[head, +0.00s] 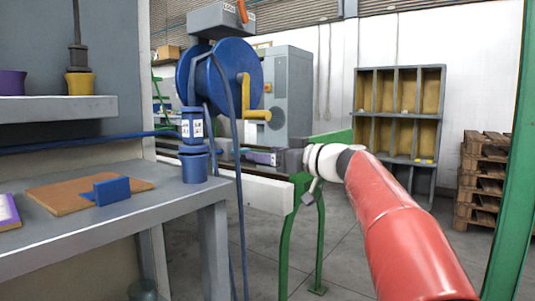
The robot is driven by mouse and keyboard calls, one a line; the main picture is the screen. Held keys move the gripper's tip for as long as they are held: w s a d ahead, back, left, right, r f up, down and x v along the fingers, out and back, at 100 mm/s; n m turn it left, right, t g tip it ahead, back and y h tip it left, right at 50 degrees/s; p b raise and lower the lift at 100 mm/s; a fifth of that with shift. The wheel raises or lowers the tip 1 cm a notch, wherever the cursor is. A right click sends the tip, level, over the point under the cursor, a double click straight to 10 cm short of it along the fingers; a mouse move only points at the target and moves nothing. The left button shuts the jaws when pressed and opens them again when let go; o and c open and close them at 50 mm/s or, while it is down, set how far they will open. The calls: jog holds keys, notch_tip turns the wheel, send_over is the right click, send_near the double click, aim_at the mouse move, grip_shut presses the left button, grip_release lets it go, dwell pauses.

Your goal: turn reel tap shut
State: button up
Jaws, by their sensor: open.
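The blue hose reel (222,75) hangs at upper centre, with a yellow crank (248,98) on its right face. A blue hose runs down from it past the bench end. A small orange lever (243,12) sits on the grey box (222,19) above the reel, cut by the top edge; I cannot tell whether it is the tap or how far it is turned. My red arm comes in from the lower right.
A green-legged stand (287,240) is below my gripper. Shelving (398,110) and pallets (482,180) stand behind. Open floor lies at centre right.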

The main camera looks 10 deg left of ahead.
aim_at(244, 150)
jog(key=p+x, duration=0.1)
jog(key=x, duration=0.6)
jog(key=shift+s+a+p, duration=0.1)
jog(key=shift+a+p, duration=0.1)
jog(key=shift+p, duration=0.2)
jog(key=shift+c, duration=0.2)
jog(key=c, duration=0.9)
